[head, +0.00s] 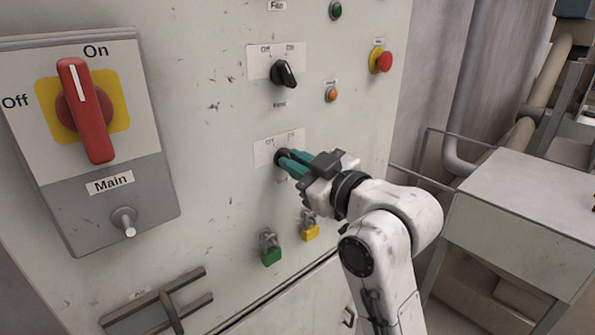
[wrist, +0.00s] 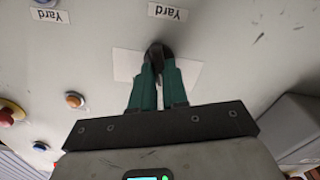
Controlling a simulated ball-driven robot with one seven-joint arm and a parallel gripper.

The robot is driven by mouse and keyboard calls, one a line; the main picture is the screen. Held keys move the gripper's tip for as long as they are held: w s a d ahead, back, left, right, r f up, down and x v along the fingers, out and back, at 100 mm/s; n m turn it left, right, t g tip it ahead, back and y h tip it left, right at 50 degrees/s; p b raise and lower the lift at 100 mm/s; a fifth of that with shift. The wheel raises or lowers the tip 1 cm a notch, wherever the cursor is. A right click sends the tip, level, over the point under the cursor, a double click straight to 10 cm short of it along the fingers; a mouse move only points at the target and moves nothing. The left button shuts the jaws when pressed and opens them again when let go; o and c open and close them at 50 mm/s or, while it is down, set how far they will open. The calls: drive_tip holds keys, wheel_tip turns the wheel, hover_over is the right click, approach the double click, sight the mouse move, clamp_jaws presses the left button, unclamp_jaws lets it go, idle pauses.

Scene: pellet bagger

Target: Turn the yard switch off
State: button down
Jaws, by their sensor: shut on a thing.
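The yard switch is a black rotary knob (wrist: 158,50) on a white plate, with a "Yard" label (wrist: 167,12) beside it in the wrist view.
A similar black knob (head: 284,74) sits above. A red main switch (head: 86,110) stands at On at the left. A red emergency button (head: 383,61) and an orange button (head: 331,94) are up right.

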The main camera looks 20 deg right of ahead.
drive_tip(key=shift+n+b, duration=0.4)
drive_tip(key=shift+n, duration=0.4)
drive_tip(key=c, duration=1.1)
unclamp_jaws()
drive_tip(key=shift+c, duration=0.2)
drive_tip(key=p+v, duration=0.4)
drive_tip(key=v, duration=0.6)
drive_tip(key=shift+s, duration=0.4)
